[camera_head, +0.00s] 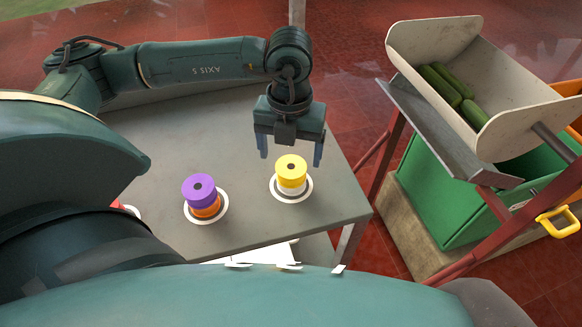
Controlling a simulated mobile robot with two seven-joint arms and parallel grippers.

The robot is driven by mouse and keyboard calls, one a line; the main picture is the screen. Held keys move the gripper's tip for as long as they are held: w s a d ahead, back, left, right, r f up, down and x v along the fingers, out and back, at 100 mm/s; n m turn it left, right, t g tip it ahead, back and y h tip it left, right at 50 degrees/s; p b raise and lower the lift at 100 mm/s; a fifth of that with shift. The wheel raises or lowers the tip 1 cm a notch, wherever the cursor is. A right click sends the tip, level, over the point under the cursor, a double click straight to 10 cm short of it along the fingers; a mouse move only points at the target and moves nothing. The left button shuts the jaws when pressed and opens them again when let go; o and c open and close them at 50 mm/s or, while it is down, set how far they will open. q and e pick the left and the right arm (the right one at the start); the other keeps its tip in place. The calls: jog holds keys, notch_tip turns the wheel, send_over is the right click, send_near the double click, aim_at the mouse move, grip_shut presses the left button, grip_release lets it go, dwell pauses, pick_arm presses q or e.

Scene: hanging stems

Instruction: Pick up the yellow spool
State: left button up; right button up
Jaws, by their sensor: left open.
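My left gripper (290,156) is open and empty, pointing down. In the picture its two blue-grey fingers show just above and to either side of the yellow spool; the exact height and gap cannot be told. My right gripper is not in view.
A purple spool (198,189) stands on an orange spool (206,211) in another ring to the left. The table's (240,228) right edge is close. A tilted beige scoop (505,139) with green cylinders stands at right, above a green bin (437,200).

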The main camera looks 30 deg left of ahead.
aim_at(291, 165)
pick_arm(q)
notch_tip(291, 165, down, 4)
jog(key=shift+w+r+p, duration=0.15)
jog(key=shift+r+p, duration=0.05)
jog(key=shift+p, duration=0.15)
jog(key=shift+f, duration=0.2)
jog(key=c, duration=1.1)
